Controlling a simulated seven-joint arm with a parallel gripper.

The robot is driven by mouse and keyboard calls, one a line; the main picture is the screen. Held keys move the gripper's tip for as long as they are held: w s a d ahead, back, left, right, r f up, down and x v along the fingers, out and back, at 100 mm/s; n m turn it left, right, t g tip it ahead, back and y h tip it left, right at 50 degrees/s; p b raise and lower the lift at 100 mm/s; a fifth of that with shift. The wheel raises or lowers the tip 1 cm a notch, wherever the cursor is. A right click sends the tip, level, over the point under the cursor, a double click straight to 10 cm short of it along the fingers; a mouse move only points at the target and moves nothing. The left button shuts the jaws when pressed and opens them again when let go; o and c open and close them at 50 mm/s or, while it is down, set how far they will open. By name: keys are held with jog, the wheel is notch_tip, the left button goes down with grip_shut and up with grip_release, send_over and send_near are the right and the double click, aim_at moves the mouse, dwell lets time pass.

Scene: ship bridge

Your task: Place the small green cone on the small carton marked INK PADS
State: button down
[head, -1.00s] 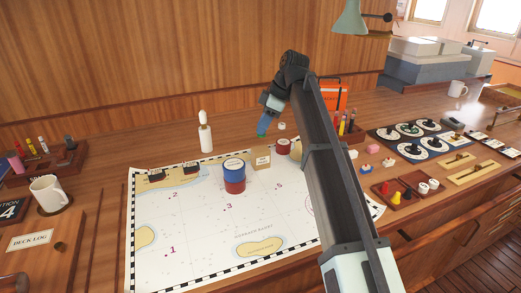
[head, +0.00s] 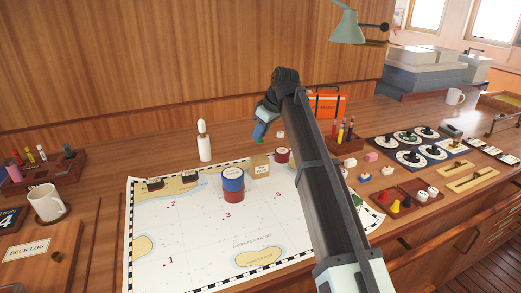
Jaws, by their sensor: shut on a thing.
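The small tan carton (head: 260,168) stands at the back edge of the chart, right of a blue and red stacked can. Its white label is too small to read clearly. My gripper (head: 260,132) points down just above the carton, slightly to its left in the picture. It is shut on the small green cone (head: 257,141), of which only a little shows below the fingers. A small gap seems to show between the cone and the carton's top.
The blue and red cans (head: 233,185) stand close left of the carton, and a dark red tin (head: 282,155) close right. A white bottle-like object (head: 204,141) stands behind left. The chart's (head: 190,235) front middle is mostly clear.

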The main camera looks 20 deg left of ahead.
jog(key=shift+f, duration=3.1)
jog(key=c, duration=1)
grip_release()
jog(key=shift+f, duration=0.1)
jog(key=w+v, duration=0.1)
jog(key=v, duration=1.1)
jog(key=shift+s, duration=0.45)
